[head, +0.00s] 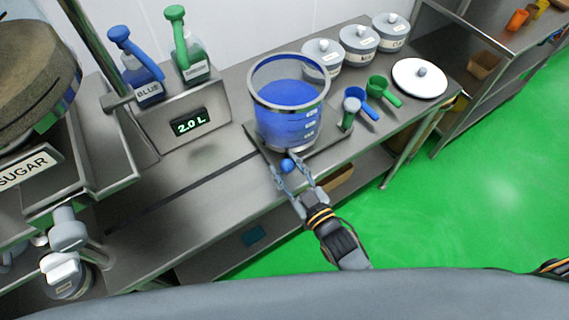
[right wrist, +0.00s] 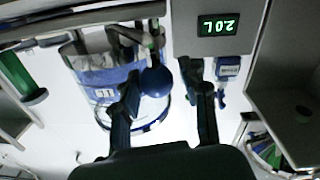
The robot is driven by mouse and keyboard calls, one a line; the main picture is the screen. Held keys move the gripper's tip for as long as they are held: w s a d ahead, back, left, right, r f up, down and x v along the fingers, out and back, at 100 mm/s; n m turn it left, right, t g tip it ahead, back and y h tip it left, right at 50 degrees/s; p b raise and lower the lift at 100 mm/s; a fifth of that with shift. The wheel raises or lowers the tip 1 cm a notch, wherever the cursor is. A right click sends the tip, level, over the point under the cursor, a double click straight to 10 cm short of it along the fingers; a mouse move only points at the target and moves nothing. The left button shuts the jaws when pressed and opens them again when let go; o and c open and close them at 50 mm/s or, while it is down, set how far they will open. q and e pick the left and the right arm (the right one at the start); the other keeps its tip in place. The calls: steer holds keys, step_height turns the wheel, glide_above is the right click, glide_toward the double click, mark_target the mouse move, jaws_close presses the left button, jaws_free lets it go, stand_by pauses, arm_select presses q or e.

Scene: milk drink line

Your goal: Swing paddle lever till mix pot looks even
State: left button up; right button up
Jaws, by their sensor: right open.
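The mix pot (head: 290,128) is a clear, marked vessel of blue liquid on a metal base plate on the bench. Its liquid looks blue throughout in the head view; fine streaks cannot be told. The paddle lever's blue ball knob (head: 287,165) sits at the front of the pot, and it also shows in the right wrist view (right wrist: 156,81). My right gripper (head: 289,178) is open, with its fingers on either side of the knob. Whether they touch it is unclear. The lever's arm and the paddle are mostly hidden. My left gripper is not in view.
A display (head: 188,122) left of the pot reads 2.0 L. Blue (head: 140,82) and green (head: 190,62) pump bottles stand behind it. Blue (head: 359,104) and green (head: 381,91) scoops, lidded pots (head: 359,45) and a white lid (head: 419,79) lie to the right.

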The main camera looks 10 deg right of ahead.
steer(key=v, duration=1.1)
steer(key=shift+r, duration=0.1)
